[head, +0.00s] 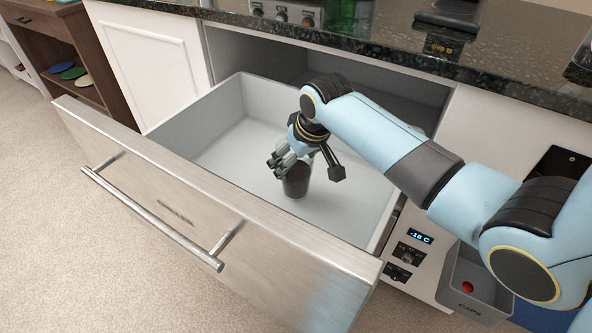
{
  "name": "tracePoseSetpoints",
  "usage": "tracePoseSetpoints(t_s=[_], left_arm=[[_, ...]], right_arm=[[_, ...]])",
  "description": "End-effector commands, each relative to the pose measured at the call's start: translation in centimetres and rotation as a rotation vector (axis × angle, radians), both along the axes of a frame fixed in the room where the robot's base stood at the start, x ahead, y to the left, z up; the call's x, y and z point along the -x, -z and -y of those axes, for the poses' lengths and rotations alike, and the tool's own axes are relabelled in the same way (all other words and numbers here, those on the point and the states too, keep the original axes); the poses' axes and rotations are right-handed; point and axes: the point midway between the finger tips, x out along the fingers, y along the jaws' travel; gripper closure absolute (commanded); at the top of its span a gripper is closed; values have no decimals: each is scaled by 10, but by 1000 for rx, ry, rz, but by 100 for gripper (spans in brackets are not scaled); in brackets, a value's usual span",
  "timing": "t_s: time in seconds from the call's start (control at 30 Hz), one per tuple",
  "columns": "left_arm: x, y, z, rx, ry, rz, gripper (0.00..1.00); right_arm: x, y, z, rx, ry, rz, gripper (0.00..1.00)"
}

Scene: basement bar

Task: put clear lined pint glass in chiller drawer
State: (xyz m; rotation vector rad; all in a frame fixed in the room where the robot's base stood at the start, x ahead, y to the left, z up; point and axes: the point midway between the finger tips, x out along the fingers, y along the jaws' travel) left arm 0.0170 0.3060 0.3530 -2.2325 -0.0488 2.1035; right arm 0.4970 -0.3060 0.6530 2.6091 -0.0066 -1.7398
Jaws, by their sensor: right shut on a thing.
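The pint glass (296,182) is upright inside the open chiller drawer (215,145). Its lower part looks dark, and its upper part is largely hidden by my gripper. My right gripper (298,158) reaches down into the drawer from the right and is shut on the glass. The glass is close to the drawer floor, but I cannot tell whether it touches it. The drawer is pulled well out, with a grey inside, a brushed steel front and a long bar handle (150,220). My left gripper is out of view.
A dark stone counter (400,60) runs above the drawer. A display (420,237) and knobs sit right of it. A grey caps bin (470,280) holds a red cap. A brown shelf (70,55) stands at the left. The drawer floor around the glass is bare.

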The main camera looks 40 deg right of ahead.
Motion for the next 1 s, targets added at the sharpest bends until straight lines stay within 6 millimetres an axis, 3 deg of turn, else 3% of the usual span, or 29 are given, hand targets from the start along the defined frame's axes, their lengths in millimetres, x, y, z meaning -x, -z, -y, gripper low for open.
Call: tracePoseSetpoints(t_s=[0.13,0.5,0.53,0.7,1.0], left_arm=[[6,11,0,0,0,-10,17],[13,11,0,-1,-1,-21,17],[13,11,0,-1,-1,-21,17],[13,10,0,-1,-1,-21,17],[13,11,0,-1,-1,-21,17]], right_arm=[[0,25,0,-1,1,0,78],[0,28,0,-1,1,1,78],[1,29,0,-1,1,-2,19],[1,29,0,-1,1,-1,0],[1,29,0,-1,1,-1,0]])
